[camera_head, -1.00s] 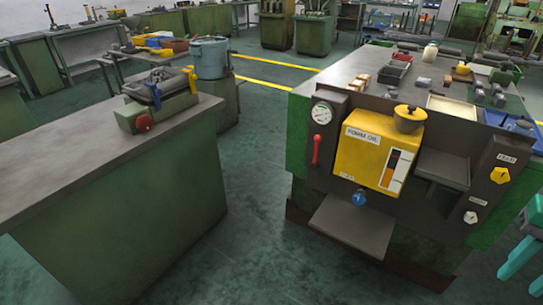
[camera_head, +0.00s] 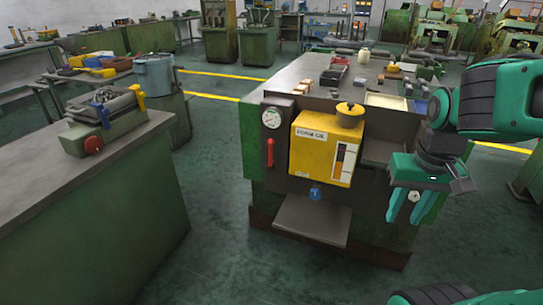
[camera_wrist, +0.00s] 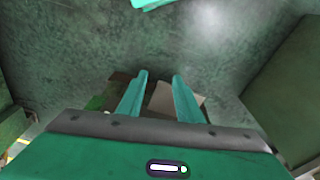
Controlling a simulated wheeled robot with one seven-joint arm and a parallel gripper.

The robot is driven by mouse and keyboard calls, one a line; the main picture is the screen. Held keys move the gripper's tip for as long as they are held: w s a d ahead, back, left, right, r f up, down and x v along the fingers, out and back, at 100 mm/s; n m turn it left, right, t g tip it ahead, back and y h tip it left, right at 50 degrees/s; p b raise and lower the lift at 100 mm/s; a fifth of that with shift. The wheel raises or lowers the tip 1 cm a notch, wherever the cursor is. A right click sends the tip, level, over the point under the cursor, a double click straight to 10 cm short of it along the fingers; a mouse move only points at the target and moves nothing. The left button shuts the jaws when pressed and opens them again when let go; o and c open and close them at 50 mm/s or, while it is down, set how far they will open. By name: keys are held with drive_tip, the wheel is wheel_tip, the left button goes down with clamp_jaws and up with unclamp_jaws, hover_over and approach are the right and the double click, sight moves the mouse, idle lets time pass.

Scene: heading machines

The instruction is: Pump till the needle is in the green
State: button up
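The round white gauge (camera_head: 272,118) is on the dark front panel of the green machine, at its left end. Its needle is too small to read against any green zone. A red pump handle (camera_head: 270,155) hangs upright just below the gauge. A yellow oil tank (camera_head: 305,158) with a label and sight strip is right of both. My green gripper (camera_head: 407,212) is in front of the machine's right side, pointing down, well right of the handle and apart from it. The wrist view shows its two fingers (camera_wrist: 160,80) spread with nothing between them.
A blue knob (camera_head: 315,193) is under the tank, above a grey shelf (camera_head: 312,220) that juts out. Boxes and small parts lie on the machine's top. A bench (camera_head: 85,165) with a vise stands at left. Green floor (camera_head: 215,225) between them is clear.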

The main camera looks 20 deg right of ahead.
drive_tip(key=w+a+n+t, duration=0.2)
drive_tip(key=w+a, duration=0.2)
drive_tip(key=w, duration=0.5)
drive_tip(key=w+a+n+t, duration=0.2)
drive_tip(key=w+a, duration=0.2)
drive_tip(key=w, duration=0.5)
drive_tip(key=n+t+y, duration=0.1)
drive_tip(key=n+t, duration=0.1)
drive_tip(key=t, duration=0.8)
approach(271, 151)
drive_tip(key=s+a, duration=0.1)
drive_tip(key=s, duration=0.2)
wheel_tip(271, 151, down, 3)
drive_tip(key=m+t+h, duration=0.1)
drive_tip(key=m+t, duration=0.1)
drive_tip(key=t, duration=0.1)
drive_tip(key=w, duration=1.1)
drive_tip(key=shift+d+r, duration=0.2)
drive_tip(key=shift+d, duration=0.15)
